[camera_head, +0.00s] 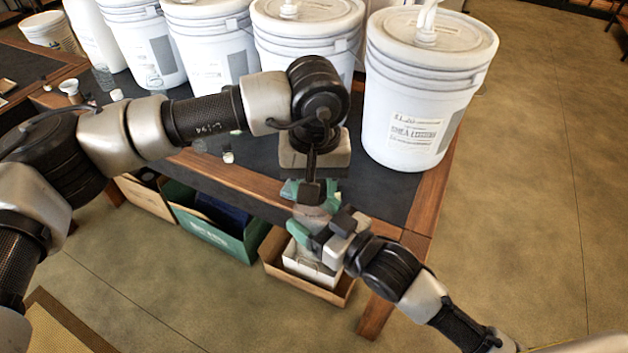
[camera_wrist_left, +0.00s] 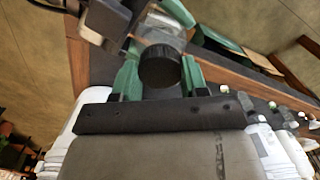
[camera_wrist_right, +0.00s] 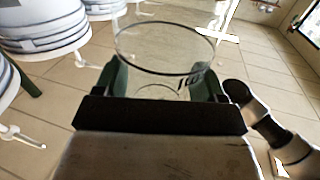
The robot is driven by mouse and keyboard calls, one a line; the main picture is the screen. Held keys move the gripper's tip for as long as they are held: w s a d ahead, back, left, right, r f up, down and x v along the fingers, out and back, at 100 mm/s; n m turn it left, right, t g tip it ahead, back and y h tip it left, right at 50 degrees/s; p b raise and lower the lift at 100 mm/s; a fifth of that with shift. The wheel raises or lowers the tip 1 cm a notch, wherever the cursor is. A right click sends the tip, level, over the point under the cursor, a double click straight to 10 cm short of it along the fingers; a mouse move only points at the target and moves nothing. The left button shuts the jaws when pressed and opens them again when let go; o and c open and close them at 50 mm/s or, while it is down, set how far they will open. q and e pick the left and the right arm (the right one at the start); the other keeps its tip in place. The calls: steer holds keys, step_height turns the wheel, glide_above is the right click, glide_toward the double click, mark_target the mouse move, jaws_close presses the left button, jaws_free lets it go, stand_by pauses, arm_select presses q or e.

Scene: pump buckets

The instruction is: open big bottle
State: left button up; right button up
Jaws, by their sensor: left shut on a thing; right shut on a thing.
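The big bottle (camera_head: 316,213) is clear and hangs in the air in front of the table's front edge. My right gripper (camera_head: 322,226) is shut on its body. My left gripper (camera_head: 312,190) is just above the bottle in the head view. In the left wrist view its green fingers are shut on a black round cap (camera_wrist_left: 160,66), with clear bottle wall behind it. I cannot tell whether the cap still touches the bottle neck.
A large white pump bucket (camera_head: 405,95) stands at the table's right end, with several more buckets along the back. Small bottles stand at the table's left. A cardboard box (camera_head: 275,252) and a green box (camera_head: 190,215) sit below. The floor at right is clear.

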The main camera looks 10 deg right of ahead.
arm_select(q)
steer(key=n, duration=0.4)
steer(key=shift+s+d, duration=0.15)
steer(key=n, duration=0.6)
steer(key=shift+r+n, duration=0.1)
steer(key=shift+n, duration=0.3)
steer(key=n, duration=1)
steer(key=shift+a+n, duration=0.3)
steer(key=shift+n, duration=0.1)
steer(key=n, duration=1)
steer(key=shift+a+n, duration=0.15)
steer(key=shift+n, duration=0.15)
steer(key=n, duration=1.2)
steer(key=shift+s, duration=0.1)
steer(key=shift+r, duration=0.2)
